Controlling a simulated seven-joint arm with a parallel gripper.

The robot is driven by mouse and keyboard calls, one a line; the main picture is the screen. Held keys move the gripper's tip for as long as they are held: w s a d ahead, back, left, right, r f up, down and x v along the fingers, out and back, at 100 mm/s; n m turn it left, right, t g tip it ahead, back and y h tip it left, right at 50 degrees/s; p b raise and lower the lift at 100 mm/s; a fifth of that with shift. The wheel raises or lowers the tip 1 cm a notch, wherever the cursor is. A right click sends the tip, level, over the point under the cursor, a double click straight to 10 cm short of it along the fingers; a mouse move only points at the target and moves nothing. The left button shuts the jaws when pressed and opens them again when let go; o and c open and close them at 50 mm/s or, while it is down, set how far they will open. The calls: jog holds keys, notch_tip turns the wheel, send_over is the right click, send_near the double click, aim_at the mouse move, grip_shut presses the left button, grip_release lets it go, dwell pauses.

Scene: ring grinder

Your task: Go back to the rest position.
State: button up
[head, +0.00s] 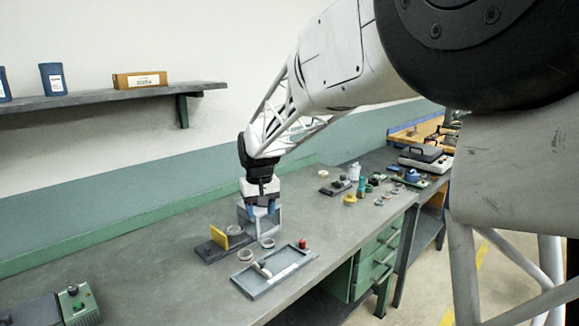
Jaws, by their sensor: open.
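A dark block with a yellow plate (219,238) stands to the left of the gripper. A grey ring (267,243) lies just below the gripper in the picture.
A grey tray (281,283) with a pale ring, a white cylinder and a red knob (302,243) lies at the front. Several small bottles and parts stand at right. A green-panelled device (77,303) is at lower left. A wall shelf (110,96) hangs at upper left.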

jog(key=s+d+r+m+t, duration=0.1)
jog(key=s+d+r, duration=0.1)
jog(key=s+d, duration=0.75)
jog(key=s+d+r+m, duration=0.1)
jog(key=s+d+r, duration=0.2)
jog(key=s+d, duration=0.6)
jog(key=s+d+f, duration=0.1)
jog(key=s+d, duration=0.1)
jog(key=s, duration=0.5)
jog(key=s+d+f+m, duration=0.1)
jog(key=s+d+f, duration=0.1)
jog(key=s, duration=0.5)
jog(key=s+d+f+m, duration=0.1)
jog(key=s+d, duration=0.3)
jog(key=s, duration=0.4)
jog(key=shift+f+t, duration=0.4)
jog(key=shift+f, duration=0.35)
dwell(0.4)
